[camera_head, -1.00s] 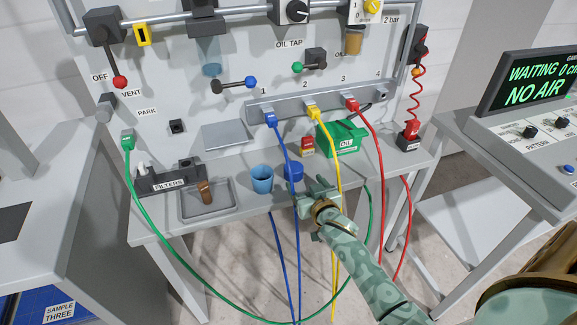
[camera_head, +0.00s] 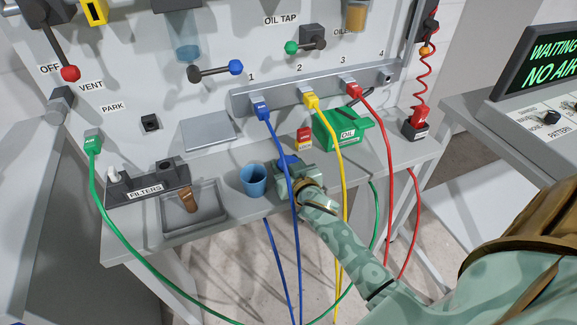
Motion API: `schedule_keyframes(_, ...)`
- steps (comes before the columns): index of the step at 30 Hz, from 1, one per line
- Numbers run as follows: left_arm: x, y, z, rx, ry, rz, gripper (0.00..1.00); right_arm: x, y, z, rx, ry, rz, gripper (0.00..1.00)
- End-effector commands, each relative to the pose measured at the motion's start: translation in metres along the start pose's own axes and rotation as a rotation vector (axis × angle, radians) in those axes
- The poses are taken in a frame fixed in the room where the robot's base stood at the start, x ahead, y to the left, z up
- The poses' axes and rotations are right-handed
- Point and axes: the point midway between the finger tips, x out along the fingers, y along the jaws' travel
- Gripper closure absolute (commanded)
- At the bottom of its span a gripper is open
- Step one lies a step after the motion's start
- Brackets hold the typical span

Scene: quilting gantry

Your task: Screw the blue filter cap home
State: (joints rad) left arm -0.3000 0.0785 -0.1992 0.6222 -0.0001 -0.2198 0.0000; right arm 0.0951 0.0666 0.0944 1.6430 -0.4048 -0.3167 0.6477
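A small blue cap-like piece (camera_head: 288,161) stands on the grey bench, mostly hidden behind my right gripper (camera_head: 288,168). The gripper comes from the lower right and is right at the piece. Its fingers are too hidden to show whether they close on it. An open blue cup (camera_head: 253,180) stands just left of it. A translucent bluish bowl (camera_head: 187,49) hangs on the panel at the upper left. My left gripper is not in view.
A grey tray (camera_head: 208,212) holds a brown filter (camera_head: 188,200), beside the FILTERS rack (camera_head: 147,187). Blue (camera_head: 283,200) and yellow (camera_head: 341,200) hoses hang close to my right gripper.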

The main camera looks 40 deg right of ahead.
Motion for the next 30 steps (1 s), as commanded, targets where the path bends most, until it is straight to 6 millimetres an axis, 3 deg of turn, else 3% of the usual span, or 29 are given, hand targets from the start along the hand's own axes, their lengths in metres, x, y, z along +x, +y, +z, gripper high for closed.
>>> schedule_keyframes(11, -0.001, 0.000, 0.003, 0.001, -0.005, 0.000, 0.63, 0.000, 0.000, -0.002, 0.000, 0.001, 0.000, 0.75)
schedule_keyframes(14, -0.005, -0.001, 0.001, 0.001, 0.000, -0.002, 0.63, -0.002, 0.000, -0.009, 0.002, 0.003, 0.000, 0.75)
schedule_keyframes(19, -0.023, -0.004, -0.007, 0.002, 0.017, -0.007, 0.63, -0.007, 0.000, -0.037, 0.002, 0.008, 0.000, 0.75)
schedule_keyframes(27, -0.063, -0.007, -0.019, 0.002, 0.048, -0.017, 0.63, -0.069, 0.000, -0.088, 0.003, 0.007, 0.000, 0.75)
schedule_keyframes(30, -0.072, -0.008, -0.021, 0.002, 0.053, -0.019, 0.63, -0.099, -0.001, -0.091, 0.004, 0.002, 0.001, 0.75)
